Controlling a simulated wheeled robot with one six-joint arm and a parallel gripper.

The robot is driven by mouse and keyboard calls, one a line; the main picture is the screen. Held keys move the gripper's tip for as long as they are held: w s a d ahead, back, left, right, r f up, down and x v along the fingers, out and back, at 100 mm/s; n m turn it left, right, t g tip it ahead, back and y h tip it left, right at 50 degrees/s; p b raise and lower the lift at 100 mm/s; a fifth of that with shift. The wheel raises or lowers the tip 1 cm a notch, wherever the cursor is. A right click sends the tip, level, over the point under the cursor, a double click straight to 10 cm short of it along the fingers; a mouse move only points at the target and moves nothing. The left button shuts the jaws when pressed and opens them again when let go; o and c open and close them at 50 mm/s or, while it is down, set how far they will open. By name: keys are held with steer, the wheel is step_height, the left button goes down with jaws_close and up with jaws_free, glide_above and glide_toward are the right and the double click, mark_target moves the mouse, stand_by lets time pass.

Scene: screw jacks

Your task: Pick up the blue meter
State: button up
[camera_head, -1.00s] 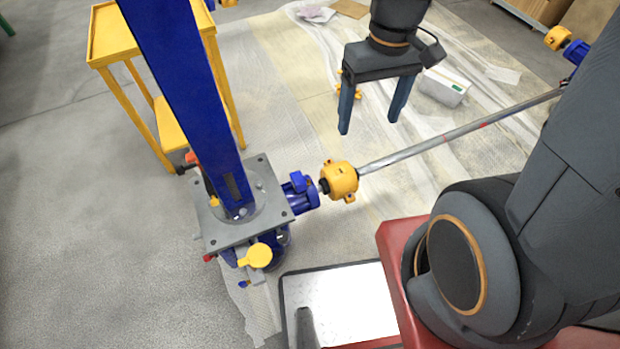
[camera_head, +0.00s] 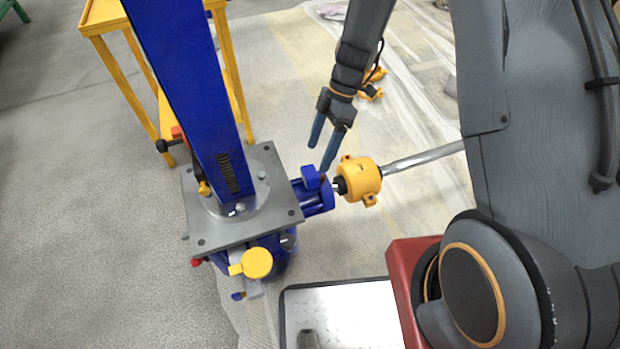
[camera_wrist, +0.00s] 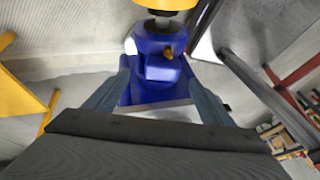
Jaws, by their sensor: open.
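The blue meter appears to be the small blue unit (camera_head: 316,197) with a box-shaped top, fixed to the side of the screw jack between its grey plate and a yellow coupling. No separate dial shows on it. My gripper (camera_head: 320,157) is just above it and points down, its blue-grey fingers apart and empty. In the wrist view, the blue unit (camera_wrist: 156,68) lies ahead between my two fingers (camera_wrist: 155,72), with a small orange-brown part on its face. I cannot tell whether the fingers touch it.
A tall blue column (camera_head: 190,90) rises from the grey plate (camera_head: 225,232) on the left. The yellow coupling (camera_head: 362,181) and a metal shaft (camera_head: 425,157) extend right. A yellow cart (camera_head: 105,15) stands behind. Grey floor (camera_head: 85,200) is open at left.

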mark_target(311, 171)
steer(key=x, duration=0.7)
steer(key=shift+s+a+b, duration=0.25)
steer(key=shift+s+b, duration=0.05)
steer(key=shift+b, duration=0.1)
steer(key=shift+c, duration=0.6)
